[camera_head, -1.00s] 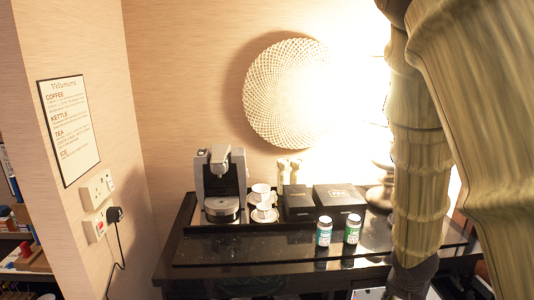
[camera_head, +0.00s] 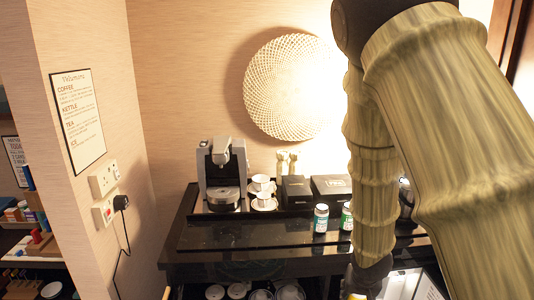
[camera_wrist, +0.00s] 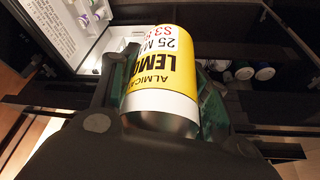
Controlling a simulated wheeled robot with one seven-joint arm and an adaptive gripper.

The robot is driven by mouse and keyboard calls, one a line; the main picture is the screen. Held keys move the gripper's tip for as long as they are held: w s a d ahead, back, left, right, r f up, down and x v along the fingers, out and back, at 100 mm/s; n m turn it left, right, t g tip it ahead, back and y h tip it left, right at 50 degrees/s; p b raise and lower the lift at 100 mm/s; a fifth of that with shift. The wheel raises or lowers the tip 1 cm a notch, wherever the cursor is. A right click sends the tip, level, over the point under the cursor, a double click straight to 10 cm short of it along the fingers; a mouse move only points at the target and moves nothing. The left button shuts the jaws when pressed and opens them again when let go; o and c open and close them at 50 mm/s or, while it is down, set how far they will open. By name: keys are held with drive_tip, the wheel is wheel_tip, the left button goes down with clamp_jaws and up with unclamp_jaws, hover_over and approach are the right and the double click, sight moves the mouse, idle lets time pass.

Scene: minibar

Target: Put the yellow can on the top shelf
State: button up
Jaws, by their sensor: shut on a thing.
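The yellow can (camera_wrist: 165,75) has a white band, black and red lettering and a bare metal end. It fills the middle of the wrist view. My gripper (camera_wrist: 160,118) is shut on it, with dark fingers on both sides. In the head view my gripper (camera_head: 366,280) is low at the bottom, mostly hidden by my arm. A small yellow patch beside it may be the can. Dark shelving (camera_wrist: 285,50) with several bottles or cans lying on it shows behind the can in the wrist view. I cannot tell which shelf is the top one.
A white open compartment (camera_wrist: 85,30) holds small bottles at upper left in the wrist view. The black counter (camera_head: 235,235) carries a coffee machine (camera_head: 222,172), cups, black boxes and two small jars. A stocked shelf unit (camera_head: 35,240) stands beyond the wall at left.

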drive_tip(key=w+a+f+n+y, duration=0.1)
drive_tip(key=w+a+f+n, duration=0.15)
drive_tip(key=a, duration=0.35)
drive_tip(key=s+f, duration=0.6)
drive_tip(key=f, duration=0.3)
drive_tip(key=shift+a, duration=0.4)
drive_tip(key=shift+s+f+n, duration=0.15)
drive_tip(key=shift+s+n, duration=0.05)
drive_tip(key=shift+n, duration=0.05)
